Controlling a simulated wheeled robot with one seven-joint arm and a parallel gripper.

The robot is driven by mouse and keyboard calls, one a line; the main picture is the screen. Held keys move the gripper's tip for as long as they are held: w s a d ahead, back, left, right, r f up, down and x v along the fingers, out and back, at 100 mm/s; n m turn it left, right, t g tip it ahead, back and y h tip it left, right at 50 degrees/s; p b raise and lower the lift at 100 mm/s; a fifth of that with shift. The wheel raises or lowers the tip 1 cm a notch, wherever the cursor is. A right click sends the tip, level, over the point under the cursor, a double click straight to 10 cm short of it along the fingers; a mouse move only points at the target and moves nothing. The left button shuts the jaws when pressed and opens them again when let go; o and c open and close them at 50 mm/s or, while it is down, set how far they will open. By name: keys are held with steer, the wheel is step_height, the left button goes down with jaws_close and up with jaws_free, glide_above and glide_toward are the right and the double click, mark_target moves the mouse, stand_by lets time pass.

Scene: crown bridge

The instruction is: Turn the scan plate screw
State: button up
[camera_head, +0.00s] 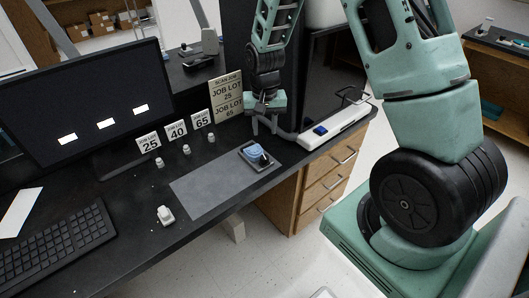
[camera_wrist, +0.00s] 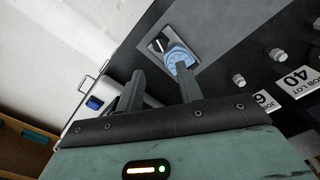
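The scan plate (camera_head: 245,152) is a small dark plate on the grey mat, carrying a light-blue round piece (camera_head: 256,151). A black knob, probably the screw (camera_head: 264,159), sits at its front right; in the wrist view a dark knob with a pale mark (camera_wrist: 158,44) shows beside the blue piece (camera_wrist: 178,58). My gripper (camera_head: 264,130) is above and behind the plate, fingers pointing down. In the wrist view my gripper (camera_wrist: 159,76) has its fingers apart with nothing between them. One fingertip overlaps the blue piece in that view; I cannot tell whether they touch.
Cards marked 25 (camera_head: 149,143), 40 (camera_head: 177,132) and 65 (camera_head: 201,119) stand left, with small white pieces before them. A job sign (camera_head: 227,97) stands behind. A white device with a blue patch (camera_head: 334,127) lies right. The grey mat (camera_head: 212,185) is clear in front.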

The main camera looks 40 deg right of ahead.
mark_target(265, 156)
step_height(265, 156, down, 11)
steer(key=shift+f+p, duration=0.1)
steer(key=shift+p, duration=0.5)
steer(key=c, duration=0.7)
